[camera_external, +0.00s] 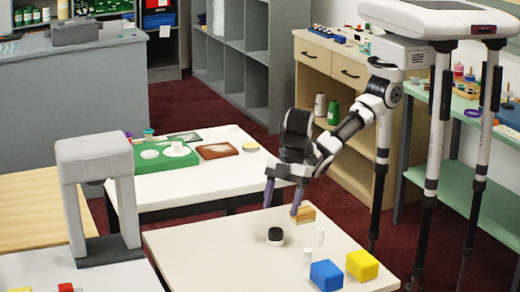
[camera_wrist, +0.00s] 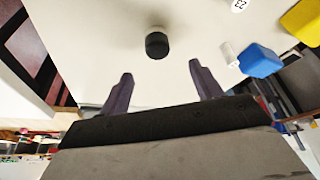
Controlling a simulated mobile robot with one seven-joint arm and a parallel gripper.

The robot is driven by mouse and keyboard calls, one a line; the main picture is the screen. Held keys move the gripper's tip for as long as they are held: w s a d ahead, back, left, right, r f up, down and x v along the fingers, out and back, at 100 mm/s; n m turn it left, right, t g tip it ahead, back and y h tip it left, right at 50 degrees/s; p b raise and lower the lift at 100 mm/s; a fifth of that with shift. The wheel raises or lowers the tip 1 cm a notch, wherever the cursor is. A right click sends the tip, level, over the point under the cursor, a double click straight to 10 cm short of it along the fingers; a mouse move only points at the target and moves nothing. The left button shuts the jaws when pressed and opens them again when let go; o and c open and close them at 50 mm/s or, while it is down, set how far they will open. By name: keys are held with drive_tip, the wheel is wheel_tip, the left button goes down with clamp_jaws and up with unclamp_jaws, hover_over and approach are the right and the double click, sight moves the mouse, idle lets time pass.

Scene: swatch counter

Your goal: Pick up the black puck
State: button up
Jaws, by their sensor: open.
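The black puck (camera_external: 275,236) stands on the near white table (camera_external: 210,255), left of the small white pieces. It looks like a short round dark piece with a paler part at one end. In the wrist view the black puck (camera_wrist: 157,44) lies ahead of the fingertips, roughly centred between them. My gripper (camera_external: 282,200) is above the table with its two purple fingers spread and nothing between them. The fingers of my gripper (camera_wrist: 161,84) also show apart in the wrist view, with a gap to the puck.
A wooden block (camera_external: 303,215) lies behind the puck, close to one finger. Small white pieces (camera_external: 320,236) stand to its right. A blue block (camera_external: 326,275) and a yellow block (camera_external: 361,265) sit at the front right. The table left of the puck is clear.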

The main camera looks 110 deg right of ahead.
sight(276, 230)
drive_tip(key=x, duration=0.2)
drive_tip(key=shift+w+a+f, duration=0.1)
drive_tip(key=shift+w+f, duration=0.1)
drive_tip(key=shift+f, duration=0.2)
drive_tip(key=shift+s+d+p+x, duration=0.15)
drive_tip(key=shift+p+x, duration=0.35)
drive_tip(key=shift+x, duration=0.85)
drive_tip(key=shift+s+d+p+x, duration=0.15)
drive_tip(key=shift+p+x, duration=0.3)
drive_tip(key=shift+x, duration=0.85)
drive_tip(key=shift+f, duration=0.2)
drive_tip(key=c, duration=1.1)
